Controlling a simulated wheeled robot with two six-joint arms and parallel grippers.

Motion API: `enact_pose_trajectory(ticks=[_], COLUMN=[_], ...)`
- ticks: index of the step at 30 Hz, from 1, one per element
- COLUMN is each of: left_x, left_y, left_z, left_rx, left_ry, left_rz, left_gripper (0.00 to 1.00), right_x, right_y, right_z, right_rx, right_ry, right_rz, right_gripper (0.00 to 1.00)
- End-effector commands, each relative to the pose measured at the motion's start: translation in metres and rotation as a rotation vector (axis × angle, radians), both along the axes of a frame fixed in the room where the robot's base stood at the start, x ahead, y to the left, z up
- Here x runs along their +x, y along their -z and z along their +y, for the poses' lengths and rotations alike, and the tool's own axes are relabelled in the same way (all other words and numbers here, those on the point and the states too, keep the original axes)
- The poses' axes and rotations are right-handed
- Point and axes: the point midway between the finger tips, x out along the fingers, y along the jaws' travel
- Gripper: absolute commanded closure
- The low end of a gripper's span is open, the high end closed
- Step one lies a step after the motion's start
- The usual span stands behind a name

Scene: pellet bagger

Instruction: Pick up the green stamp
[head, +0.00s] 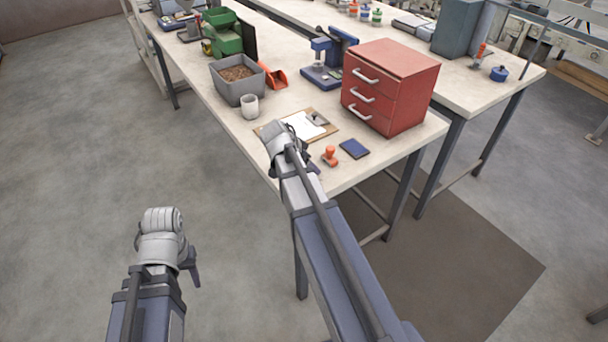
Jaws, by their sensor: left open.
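An orange-red stamp (330,156) stands upright near the front edge of the near workbench, beside a dark blue ink pad (354,148). I see no stamp that is clearly green; a small green-topped item (377,14) on the rear bench is too small to identify. My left gripper (191,267) is low at the left, over the floor and away from the bench; its dark fingers show partly and are open and empty. My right gripper (300,153) is at the bench's front corner, left of the orange-red stamp, mostly hidden behind its wrist.
A clipboard (326,130), white cup (250,106), grey pellet bin (231,88), orange scoop (273,77), blue press (323,76) and red drawer cabinet (407,80) occupy the near bench (400,147). Open floor (70,170) lies to the left.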

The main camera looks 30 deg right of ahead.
Motion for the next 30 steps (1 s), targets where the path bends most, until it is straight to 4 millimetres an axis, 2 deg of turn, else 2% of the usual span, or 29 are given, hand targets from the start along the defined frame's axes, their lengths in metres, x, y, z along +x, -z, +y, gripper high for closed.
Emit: enact_pose_trajectory(ticks=[5,23,30], left_x=[0.0,0.0,0.0], left_y=[-0.0012,-0.0011,-0.0011], left_z=[0.0,0.0,0.0], left_rx=[0.0,0.0,0.0], left_ry=[0.0,0.0,0.0], left_rz=[0.0,0.0,0.0], left_gripper=[0.5,0.5,0.5], right_x=[-0.0001,-0.0001,-0.0001], right_y=[-0.0012,-0.0011,-0.0011], right_z=[-0.0001,0.0001,0.0001], right_rx=[0.0,0.0,0.0], right_ry=[0.0,0.0,0.0], right_rz=[0.0,0.0,0.0], right_gripper=[0.32,1.0,1.0])
